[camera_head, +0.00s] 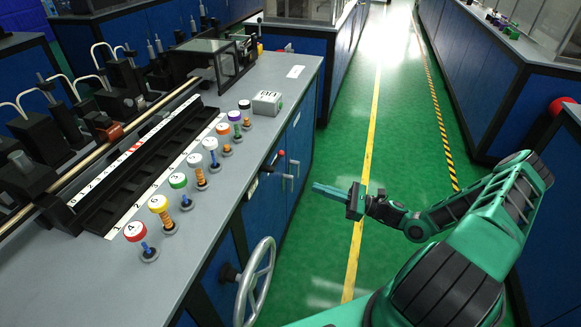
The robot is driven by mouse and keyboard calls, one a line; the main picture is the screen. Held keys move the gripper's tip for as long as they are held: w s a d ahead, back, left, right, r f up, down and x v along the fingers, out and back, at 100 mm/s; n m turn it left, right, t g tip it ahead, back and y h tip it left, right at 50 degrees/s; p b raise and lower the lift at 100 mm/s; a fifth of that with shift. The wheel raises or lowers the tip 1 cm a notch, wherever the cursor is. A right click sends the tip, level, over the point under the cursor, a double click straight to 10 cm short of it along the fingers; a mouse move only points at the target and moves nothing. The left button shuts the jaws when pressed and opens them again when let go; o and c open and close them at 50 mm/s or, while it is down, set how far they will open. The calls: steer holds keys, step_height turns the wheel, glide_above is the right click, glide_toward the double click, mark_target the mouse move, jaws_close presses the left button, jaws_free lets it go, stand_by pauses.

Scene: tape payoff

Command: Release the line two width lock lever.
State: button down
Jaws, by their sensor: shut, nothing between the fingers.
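My gripper (328,192) is green, its fingers together and pointing left. It appears over the green aisle, to the right of the bench, touching nothing. Black units (117,104) with upright metal stems and white curved tubes stand along a long rail at the bench's left. A small orange-red piece (115,132) sits on that rail. A short lever with a red ball end (281,153) is on the blue cabinet front, close to silver handles. I cannot tell which of these is the line two width lock lever, or how it is set.
The grey bench (262,80) carries a black trough (150,160) between numbered white strips. A row of colour-capped knobs (181,182) and a small grey box (267,103) stand near its edge. A handwheel (254,285) juts from the cabinet. The aisle (405,100) is clear.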

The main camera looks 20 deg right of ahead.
steer(key=shift+w+d+r+m+t, duration=0.15)
steer(key=shift+w+d+m+t, duration=0.2)
steer(key=shift+m+t, duration=0.2)
glide_toward(277, 161)
steer(key=w+a+f, duration=0.2)
steer(key=w+f, duration=0.2)
steer(key=shift+w+a+r, duration=0.2)
steer(key=shift+a+r, duration=0.1)
steer(key=shift+r, duration=0.35)
steer(key=shift+w+a+r, duration=0.2)
steer(key=shift+a+r, duration=0.1)
steer(key=shift+r, duration=0.3)
steer(key=shift+w+a+r, duration=0.2)
steer(key=shift+a+r, duration=0.1)
steer(key=shift+r, duration=0.35)
steer(key=shift+d+r+n, duration=0.1)
steer(key=shift+d+n, duration=0.1)
steer(key=shift+n, duration=0.15)
